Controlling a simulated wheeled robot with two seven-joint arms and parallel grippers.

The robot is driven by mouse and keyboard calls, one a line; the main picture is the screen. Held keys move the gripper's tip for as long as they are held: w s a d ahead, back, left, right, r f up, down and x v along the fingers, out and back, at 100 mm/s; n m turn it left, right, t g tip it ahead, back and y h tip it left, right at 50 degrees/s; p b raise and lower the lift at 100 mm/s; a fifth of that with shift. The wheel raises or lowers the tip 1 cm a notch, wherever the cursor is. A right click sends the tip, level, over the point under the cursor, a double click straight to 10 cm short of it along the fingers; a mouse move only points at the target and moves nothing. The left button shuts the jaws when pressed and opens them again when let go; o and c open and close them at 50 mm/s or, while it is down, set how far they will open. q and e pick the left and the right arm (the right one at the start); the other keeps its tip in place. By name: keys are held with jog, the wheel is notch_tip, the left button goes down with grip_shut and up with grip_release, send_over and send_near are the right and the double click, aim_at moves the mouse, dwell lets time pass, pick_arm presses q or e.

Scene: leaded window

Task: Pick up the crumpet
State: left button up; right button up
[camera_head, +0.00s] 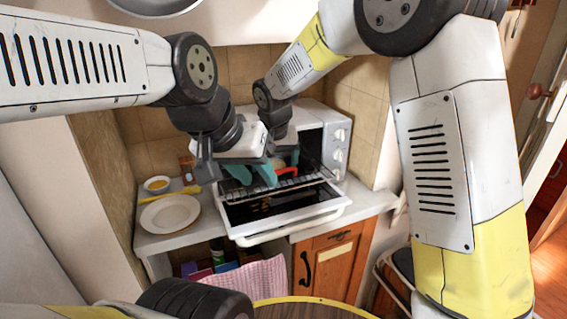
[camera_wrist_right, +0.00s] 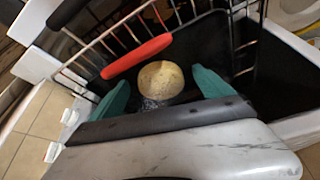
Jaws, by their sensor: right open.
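The crumpet (camera_wrist_right: 160,80), round and pale, lies low in the toaster oven in the right wrist view. My right gripper's teal fingers (camera_wrist_right: 163,94) stand apart on either side of its near edge, and I see no clear contact. In the head view my right gripper (camera_head: 292,157) is at the oven opening, partly hidden. My left gripper (camera_head: 253,174) is over the lowered oven door, its teal fingers apart with nothing seen between them. The crumpet cannot be made out in the head view.
The toaster oven (camera_head: 338,135) stands on the counter with its door (camera_head: 290,222) down. A wire rack (camera_wrist_right: 105,42) and a red handle (camera_wrist_right: 137,57) are close to the crumpet. A white plate (camera_head: 170,215), a small bowl (camera_head: 157,184) and a yellow-handled utensil (camera_head: 180,194) are at left.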

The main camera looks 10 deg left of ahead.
jog(key=shift+f, duration=0.1)
jog(key=c, duration=1.4)
